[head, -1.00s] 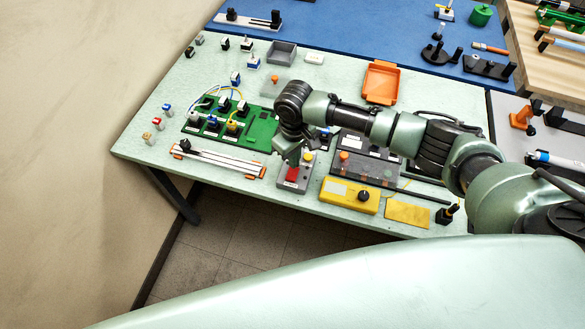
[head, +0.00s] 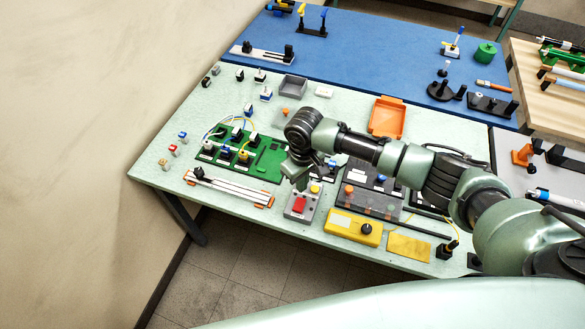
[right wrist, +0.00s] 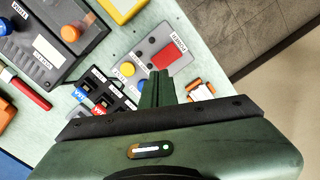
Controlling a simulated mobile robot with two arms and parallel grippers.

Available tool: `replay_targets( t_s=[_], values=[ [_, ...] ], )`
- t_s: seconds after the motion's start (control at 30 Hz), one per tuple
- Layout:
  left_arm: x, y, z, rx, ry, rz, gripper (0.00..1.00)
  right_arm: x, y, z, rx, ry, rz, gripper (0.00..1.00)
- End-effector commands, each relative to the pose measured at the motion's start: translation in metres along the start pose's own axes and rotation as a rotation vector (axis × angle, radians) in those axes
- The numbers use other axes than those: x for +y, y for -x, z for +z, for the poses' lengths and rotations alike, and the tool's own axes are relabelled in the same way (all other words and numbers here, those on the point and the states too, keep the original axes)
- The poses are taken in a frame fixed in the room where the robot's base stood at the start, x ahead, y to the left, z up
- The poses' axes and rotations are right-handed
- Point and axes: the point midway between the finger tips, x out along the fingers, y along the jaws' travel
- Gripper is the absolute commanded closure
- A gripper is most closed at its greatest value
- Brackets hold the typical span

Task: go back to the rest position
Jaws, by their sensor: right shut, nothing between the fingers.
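My right arm reaches in from the right of the head view, over the pale green table (head: 150,170). My right gripper (head: 298,182) points down, shut and empty, above the grey button box (head: 302,207) with a red button. In the right wrist view the closed fingers (right wrist: 158,88) stand out in front of the box's POWER label and red button (right wrist: 173,62). I cannot tell how high the fingertips are above the box. My left gripper is not in view.
A green circuit board (head: 265,158) with wires and plugs lies left of the gripper. A yellow box (head: 352,228) and a dark panel (head: 370,188) are at its right. An orange tray (head: 386,117) lies behind the arm. Bare floor shows in front.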

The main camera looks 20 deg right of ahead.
Motion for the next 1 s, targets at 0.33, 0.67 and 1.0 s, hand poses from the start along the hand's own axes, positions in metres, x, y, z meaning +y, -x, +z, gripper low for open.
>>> replay_targets(
  t_s=[0.33, 0.67, 1.0],
  values=[
    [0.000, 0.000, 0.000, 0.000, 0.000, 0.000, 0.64, -0.029, -0.007, 0.008, 0.016, 0.041, -0.037, 1.00],
    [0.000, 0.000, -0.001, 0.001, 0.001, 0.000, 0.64, -0.152, 0.006, 0.069, 0.235, 0.112, -0.211, 1.00],
    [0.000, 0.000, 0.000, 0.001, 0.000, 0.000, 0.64, -0.117, 0.038, 0.151, 0.347, -0.101, -0.116, 1.00]
  ],
)
